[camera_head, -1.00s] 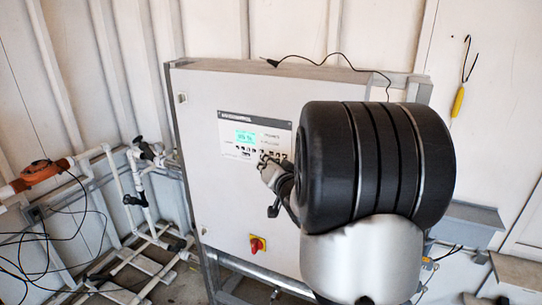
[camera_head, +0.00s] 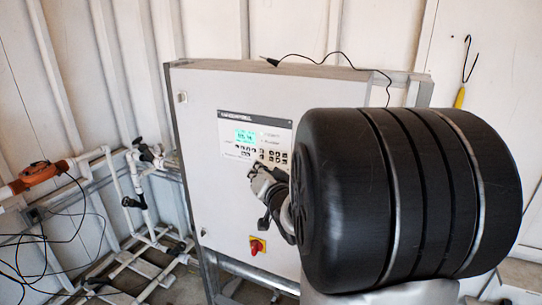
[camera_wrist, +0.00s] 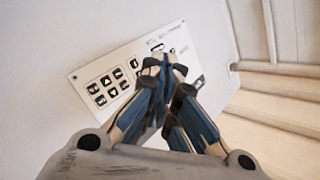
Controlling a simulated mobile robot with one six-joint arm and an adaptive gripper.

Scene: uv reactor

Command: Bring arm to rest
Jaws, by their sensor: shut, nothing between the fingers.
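My gripper (camera_wrist: 166,72) is shut and empty in the wrist view. Its fingertips point at the control panel (camera_wrist: 115,90), which carries several black buttons, and cover part of it. Whether they touch the panel I cannot tell. In the head view the panel (camera_head: 254,137) has a lit green display and rows of buttons on the white cabinet (camera_head: 205,115). My arm stands in front of the cabinet's right side and hides much of it. The fingertips are hard to make out in the head view, with the wrist just below the panel.
A red and yellow rotary switch (camera_head: 257,245) sits low on the cabinet door. White pipes (camera_head: 135,185) with an orange fitting (camera_head: 40,173) stand at the left. A black cable (camera_head: 330,57) runs over the cabinet top. A yellow-handled tool (camera_head: 460,97) hangs on the right wall.

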